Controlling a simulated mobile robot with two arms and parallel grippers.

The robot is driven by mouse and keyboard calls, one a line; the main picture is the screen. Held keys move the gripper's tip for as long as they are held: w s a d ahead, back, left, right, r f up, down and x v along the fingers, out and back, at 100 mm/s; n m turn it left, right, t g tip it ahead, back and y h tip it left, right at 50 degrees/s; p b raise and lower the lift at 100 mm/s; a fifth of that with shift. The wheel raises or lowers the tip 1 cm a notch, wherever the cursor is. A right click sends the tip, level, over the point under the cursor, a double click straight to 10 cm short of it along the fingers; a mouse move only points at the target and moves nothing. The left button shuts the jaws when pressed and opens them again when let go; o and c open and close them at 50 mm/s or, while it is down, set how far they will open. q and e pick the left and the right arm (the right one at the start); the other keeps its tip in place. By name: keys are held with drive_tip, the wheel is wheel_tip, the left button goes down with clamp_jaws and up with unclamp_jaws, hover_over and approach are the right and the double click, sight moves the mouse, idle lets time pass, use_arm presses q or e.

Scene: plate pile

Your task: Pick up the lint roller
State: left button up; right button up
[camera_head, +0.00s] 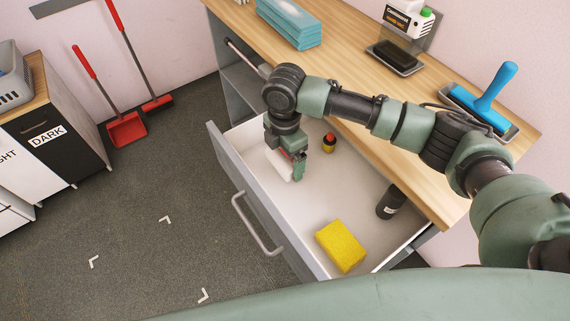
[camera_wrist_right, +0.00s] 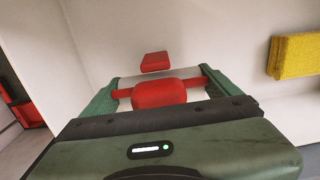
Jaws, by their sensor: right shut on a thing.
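The lint roller (camera_head: 277,165) shows in the head view as a white roll with a bit of red, inside the open drawer near its left end. My right gripper (camera_head: 287,168) points down into the drawer and is shut on it; the gripper hides part of the roller. In the right wrist view the red part of the lint roller (camera_wrist_right: 160,94) sits between the two green fingers of my right gripper (camera_wrist_right: 160,85). Whether the roller touches the drawer floor is unclear. My left gripper is not in view.
The open drawer (camera_head: 222,158) also holds a yellow sponge (camera_head: 341,246), a dark bottle (camera_head: 390,202) and a small red-and-black item (camera_head: 329,142).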

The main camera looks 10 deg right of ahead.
wheel_tip(320, 180, up, 15)
drive_tip(key=shift+r, duration=0.2)
